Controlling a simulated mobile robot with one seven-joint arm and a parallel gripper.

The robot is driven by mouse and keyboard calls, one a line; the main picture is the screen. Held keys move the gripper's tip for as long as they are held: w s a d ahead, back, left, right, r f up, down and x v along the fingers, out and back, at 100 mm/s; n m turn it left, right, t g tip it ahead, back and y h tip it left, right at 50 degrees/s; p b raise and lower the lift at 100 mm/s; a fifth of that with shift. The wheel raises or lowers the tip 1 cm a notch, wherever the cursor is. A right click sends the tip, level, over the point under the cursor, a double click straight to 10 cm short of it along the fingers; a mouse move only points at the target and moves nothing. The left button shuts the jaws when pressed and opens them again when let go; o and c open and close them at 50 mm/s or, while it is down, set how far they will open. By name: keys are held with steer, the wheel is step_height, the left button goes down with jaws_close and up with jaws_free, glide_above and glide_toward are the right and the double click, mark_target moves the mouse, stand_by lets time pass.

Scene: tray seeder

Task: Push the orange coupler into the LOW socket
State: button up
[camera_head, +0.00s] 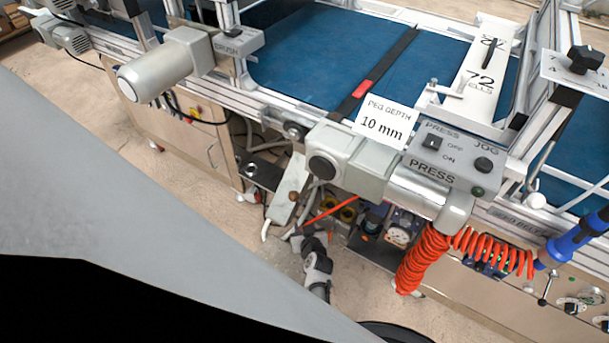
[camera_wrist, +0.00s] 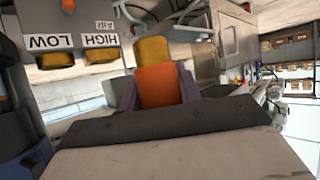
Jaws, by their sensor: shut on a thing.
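In the wrist view my gripper (camera_wrist: 158,82) is shut on the orange coupler (camera_wrist: 158,88), with a purple-grey finger on each side. A golden-yellow piece (camera_wrist: 152,50) sticks out past the coupler's far end; I cannot tell for sure whether it is part of it. The LOW socket (camera_wrist: 54,60) and the HIGH socket (camera_wrist: 103,56) show as golden-yellow ends beside their upside-down labels, left of the coupler. The coupler appears apart from both and nearer to HIGH. In the head view I cannot make out the coupler or the gripper's fingers.
In the head view the press unit (camera_head: 430,165) overhangs the area by two yellow rings (camera_head: 337,213) and a gauge (camera_head: 399,232). A red coiled hose (camera_head: 425,258) hangs to the right. The blue belt (camera_head: 305,55) lies above. Floor (camera_head: 190,200) is clear at left.

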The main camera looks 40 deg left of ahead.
steer(key=w+b, duration=0.6)
steer(key=w, duration=0.1)
steer(key=shift+w+a+f, duration=0.15)
steer(key=shift+w+f, duration=0.2)
steer(key=shift+w, duration=0.05)
stand_by(0.6)
